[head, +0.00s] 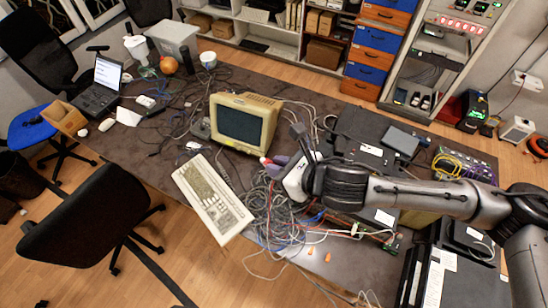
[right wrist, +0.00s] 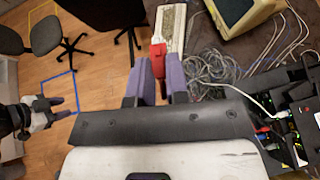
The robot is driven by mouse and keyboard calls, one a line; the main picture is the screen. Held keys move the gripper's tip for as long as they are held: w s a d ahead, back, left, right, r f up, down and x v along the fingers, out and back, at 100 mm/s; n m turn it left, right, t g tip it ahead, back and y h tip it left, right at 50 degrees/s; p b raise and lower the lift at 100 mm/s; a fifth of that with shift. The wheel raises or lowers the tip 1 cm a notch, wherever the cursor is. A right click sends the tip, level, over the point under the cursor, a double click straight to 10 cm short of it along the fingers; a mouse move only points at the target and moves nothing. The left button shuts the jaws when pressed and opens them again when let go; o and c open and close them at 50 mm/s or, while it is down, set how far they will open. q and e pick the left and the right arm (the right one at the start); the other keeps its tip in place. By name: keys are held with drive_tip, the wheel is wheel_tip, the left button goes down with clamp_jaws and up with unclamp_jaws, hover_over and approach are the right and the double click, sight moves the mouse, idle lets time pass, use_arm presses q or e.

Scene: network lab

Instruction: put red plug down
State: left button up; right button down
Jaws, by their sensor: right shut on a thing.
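My right gripper (head: 272,163) is shut on the red plug (right wrist: 158,58), above the desk in front of the old monitor. In the right wrist view the plug sits between the purple fingers of the right gripper (right wrist: 157,82) and points away from my palm. In the head view only a small red bit of the plug (head: 263,159) shows at the fingertips. My left gripper (right wrist: 66,108) shows at the left edge of the right wrist view, over the floor, its purple fingers apart and empty. It is not in the head view.
A beige monitor (head: 243,122) and a long beige keyboard (head: 212,196) stand on the dark desk (head: 165,170). Tangled grey cables (head: 268,205) lie below my right gripper. Black network boxes (head: 372,140) fill the right side. Bare desk lies left of the keyboard.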

drive_tip(key=shift+s+d+f+n+g+y, duration=0.3)
drive_tip(key=shift+f+n+g+y, duration=0.35)
drive_tip(key=shift+n+g, duration=0.55)
drive_tip(key=shift+s+d+f+n+g+y, duration=0.1)
drive_tip(key=shift+d+f+n+g+y, duration=0.3)
drive_tip(key=shift+f+n+g, duration=0.6)
drive_tip(key=shift+s+d+f+n+g+y, duration=0.2)
drive_tip(key=shift+d+f+n+g+y, duration=0.25)
drive_tip(key=shift+n+g, duration=0.85)
use_arm(q)
drive_tip(key=shift+c, duration=0.7)
use_arm(e)
drive_tip(key=shift+s+f, duration=0.1)
drive_tip(key=shift+f, duration=0.05)
